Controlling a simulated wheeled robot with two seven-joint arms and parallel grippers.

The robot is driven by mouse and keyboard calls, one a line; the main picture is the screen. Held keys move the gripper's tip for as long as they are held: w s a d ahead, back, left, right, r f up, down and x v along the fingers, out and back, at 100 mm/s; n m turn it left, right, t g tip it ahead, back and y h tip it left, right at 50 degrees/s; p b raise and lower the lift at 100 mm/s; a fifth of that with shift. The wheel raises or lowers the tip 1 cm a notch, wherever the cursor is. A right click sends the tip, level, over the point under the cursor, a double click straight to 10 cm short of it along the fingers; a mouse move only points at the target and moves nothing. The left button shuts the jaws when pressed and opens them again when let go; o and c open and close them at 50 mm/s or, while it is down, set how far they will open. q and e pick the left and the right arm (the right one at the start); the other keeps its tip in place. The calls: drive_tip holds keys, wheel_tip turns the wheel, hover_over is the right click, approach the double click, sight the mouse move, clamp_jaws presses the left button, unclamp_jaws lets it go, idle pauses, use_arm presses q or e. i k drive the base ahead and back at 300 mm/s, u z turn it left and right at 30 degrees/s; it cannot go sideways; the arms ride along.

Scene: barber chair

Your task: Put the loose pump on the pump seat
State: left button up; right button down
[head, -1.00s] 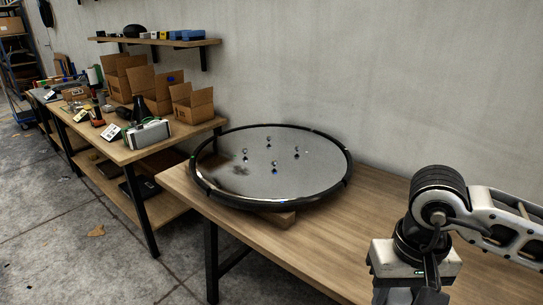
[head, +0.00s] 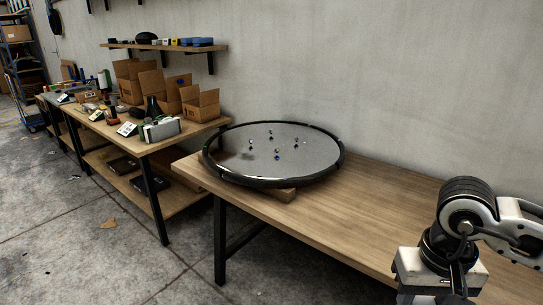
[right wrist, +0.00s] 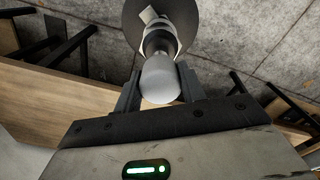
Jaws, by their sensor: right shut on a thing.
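My right gripper (right wrist: 159,82) is shut on the pale rounded end of the loose pump (right wrist: 160,42). Beyond the fingers, the pump has a darker shaft and a wide dark round plate, partly cut off by the top edge of the right wrist view. The pump is not visible in the head view, where only my right wrist (head: 440,272) shows at the lower right. A large shiny round base with a black rim (head: 228,178) lies on the near table. Several small studs stand around its middle, where the pump seat (head: 277,145) appears to be. My left gripper is out of view.
The near wooden table (head: 385,205) is bare between the round base and my right arm. A second table (head: 185,133) at the left holds cardboard boxes (head: 201,104) and small items. A shelf (head: 165,47) hangs on the wall.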

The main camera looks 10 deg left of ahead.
sight(274, 144)
drive_tip(key=k, duration=0.7)
drive_tip(key=u, duration=0.7)
drive_tip(key=i, duration=0.5)
drive_tip(key=u, duration=1)
drive_tip(key=i, duration=0.85)
drive_tip(key=z, duration=0.6)
drive_tip(key=i, duration=0.85)
drive_tip(key=z, duration=0.8)
